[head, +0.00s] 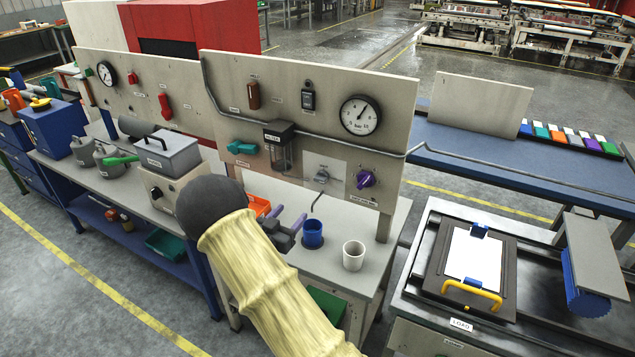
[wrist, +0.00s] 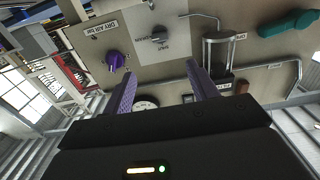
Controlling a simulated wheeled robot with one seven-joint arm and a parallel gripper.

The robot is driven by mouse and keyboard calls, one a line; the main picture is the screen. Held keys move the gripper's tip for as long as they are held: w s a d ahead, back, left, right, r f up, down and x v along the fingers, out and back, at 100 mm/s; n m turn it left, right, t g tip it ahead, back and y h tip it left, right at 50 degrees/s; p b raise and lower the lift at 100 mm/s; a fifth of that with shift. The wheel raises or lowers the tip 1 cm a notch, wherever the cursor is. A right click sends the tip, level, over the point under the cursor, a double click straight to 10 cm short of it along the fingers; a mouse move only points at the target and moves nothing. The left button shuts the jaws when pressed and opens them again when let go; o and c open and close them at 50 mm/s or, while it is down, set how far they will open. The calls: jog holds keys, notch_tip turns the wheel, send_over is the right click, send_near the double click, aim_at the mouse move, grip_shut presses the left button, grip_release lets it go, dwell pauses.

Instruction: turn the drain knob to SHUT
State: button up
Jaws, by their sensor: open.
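A small grey knob (head: 321,177) sits on a pale plate on the upright panel (head: 400,100), between the filter bowl and a purple knob. In the wrist view, which is upside down, this knob (wrist: 160,39) has small labels beside it, one seeming to read SHUT; I take it as the drain knob. Its exact pointer direction is too small to tell. My gripper (head: 288,221) is open and empty, in front of the panel, lower and left of the knob in the head view. In the wrist view my gripper (wrist: 160,72) has its purple fingers spread, apart from the knob.
The purple knob (head: 366,179), filter bowl (head: 280,150) and teal handle (head: 242,147) are close by on the panel. A blue cup (head: 312,234) and a white cup (head: 353,256) stand on the bench below. A pipe runs across the panel. My arm hides part of the bench.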

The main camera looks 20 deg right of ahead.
aim_at(319, 182)
jog(key=shift+d, duration=0.1)
jog(key=p+x, duration=0.5)
jog(key=x, duration=1.2)
jog(key=shift+w+d+p, duration=0.1)
jog(key=shift+w+p, duration=0.05)
jog(key=shift+p, duration=0.2)
jog(key=shift+c, duration=0.5)
jog(key=c, duration=0.9)
